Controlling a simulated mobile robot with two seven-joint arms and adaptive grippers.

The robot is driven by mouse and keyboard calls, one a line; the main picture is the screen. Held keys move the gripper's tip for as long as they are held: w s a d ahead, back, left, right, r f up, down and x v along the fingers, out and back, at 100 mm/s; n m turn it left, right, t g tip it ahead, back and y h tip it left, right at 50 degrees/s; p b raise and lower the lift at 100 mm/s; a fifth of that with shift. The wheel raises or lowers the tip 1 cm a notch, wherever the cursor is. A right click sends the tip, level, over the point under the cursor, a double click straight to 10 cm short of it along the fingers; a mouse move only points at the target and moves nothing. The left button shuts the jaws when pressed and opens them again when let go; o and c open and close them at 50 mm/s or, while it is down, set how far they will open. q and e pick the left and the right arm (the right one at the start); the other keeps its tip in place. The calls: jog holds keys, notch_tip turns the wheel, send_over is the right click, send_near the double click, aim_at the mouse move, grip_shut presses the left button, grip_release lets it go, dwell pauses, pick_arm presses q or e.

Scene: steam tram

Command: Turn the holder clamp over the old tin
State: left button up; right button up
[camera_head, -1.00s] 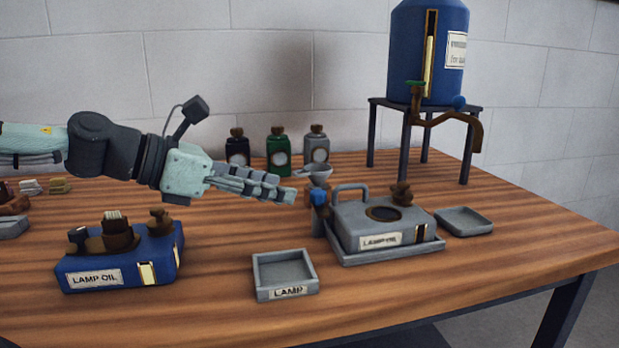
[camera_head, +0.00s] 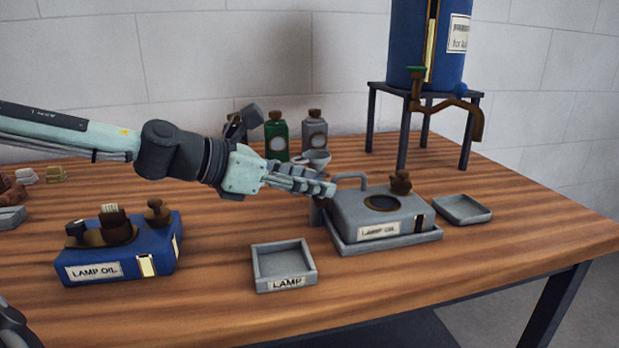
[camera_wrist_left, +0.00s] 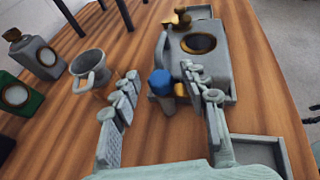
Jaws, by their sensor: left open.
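The old tin (camera_head: 375,215) is a grey box labelled "LAMP OIL" with a handle, a dark round opening and a brown cap, sitting in a shallow grey tray (camera_head: 345,246). The holder clamp stands at the tin's left side; its blue knob (camera_wrist_left: 160,80) shows in the left wrist view. In the head view my gripper hides the knob, and only a dark part below shows. My left gripper (camera_head: 328,187) is open beside the tin's handle. In the wrist view its fingers lie either side of the knob; I cannot tell whether they touch it.
A small funnel or cup (camera_head: 315,160) and several bottles, one green (camera_head: 277,135), stand close behind my left gripper. A blue lamp oil tin (camera_head: 150,252) is at left. An empty "LAMP" tray (camera_head: 283,252) lies in front. A blue tank (camera_head: 405,45) on a stand is behind right.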

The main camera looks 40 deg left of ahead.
pick_arm(q)
grip_shut()
dwell(0.3)
